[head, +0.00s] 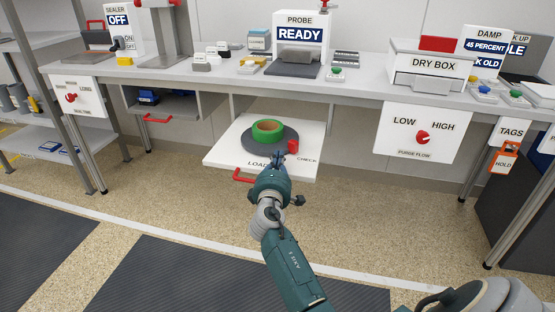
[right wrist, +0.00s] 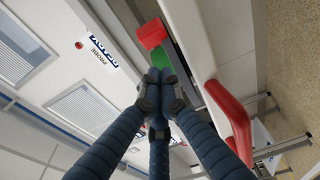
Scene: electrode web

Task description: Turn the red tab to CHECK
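The red tab (head: 292,146) is a small block at the right front edge of a grey disc (head: 258,146). The CHECK label is right of the tab, and LOAD is at the front, partly hidden by my right gripper (head: 275,163). In the right wrist view the red tab (right wrist: 152,33) and green ring (right wrist: 161,56) are beyond the fingertips (right wrist: 160,90). These are drawn close together with nothing visible between them. My left gripper is not visible.
The drawer's red handle (head: 242,176) is close left of my right gripper; it also shows in the right wrist view (right wrist: 228,120). The bench (head: 215,82) overhangs behind the drawer. A LOW/HIGH dial panel (head: 420,132) hangs to the right. The floor in front is clear.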

